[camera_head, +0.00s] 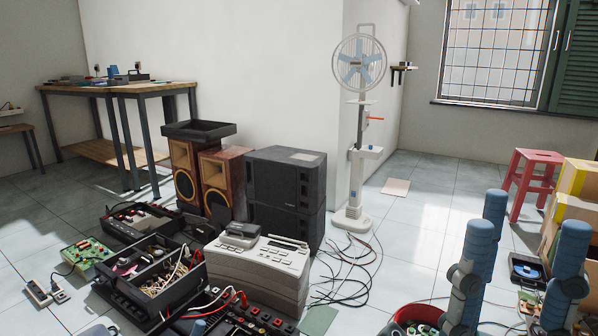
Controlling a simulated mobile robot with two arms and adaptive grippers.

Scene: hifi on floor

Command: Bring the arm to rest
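My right arm (470,280) rises into the view from the lower right, with blue-grey links and grey joints. A second blue-grey link (567,265) stands upright to its right. I cannot make out the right gripper's fingers or tell whether it holds anything. My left gripper is not in view.
Behind the arm links stand a red stool (532,180), cardboard boxes (572,215) and a dark case (526,270). A red tub (418,315) is beside them. Cables (345,275), a white fan (352,215), speakers (285,195) and electronics crowd the floor leftward. Tiles beyond the fan are mostly clear.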

